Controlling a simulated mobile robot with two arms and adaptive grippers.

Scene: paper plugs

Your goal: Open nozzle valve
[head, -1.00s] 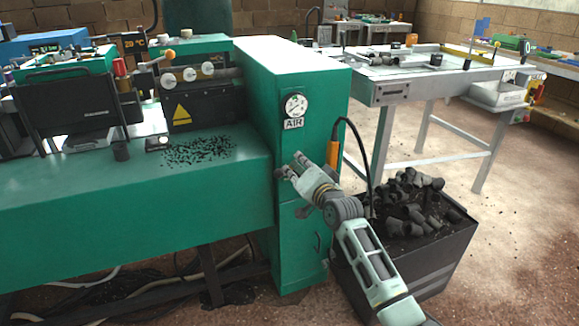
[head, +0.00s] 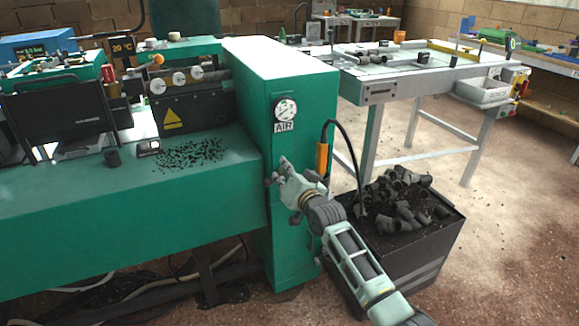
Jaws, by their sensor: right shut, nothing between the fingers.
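The green machine cabinet (head: 300,75) has a round white gauge (head: 285,110) on its front, with an AIR label (head: 284,127) below it. An orange handle (head: 322,158) with a black hose hangs on the cabinet's right side; it looks like an air nozzle. I cannot make out a separate valve; the area below the gauge is partly hidden by my gripper. My right gripper (head: 277,173) is in front of the cabinet, below the AIR label and left of the orange handle. It is shut and empty. My left gripper is not in view.
A dark bin (head: 400,262) full of black plugs stands right of the cabinet, beside my right arm. A grey metal table (head: 430,74) stands behind it. The green machine bed (head: 130,220) with scattered black bits extends left. Open floor lies at the right.

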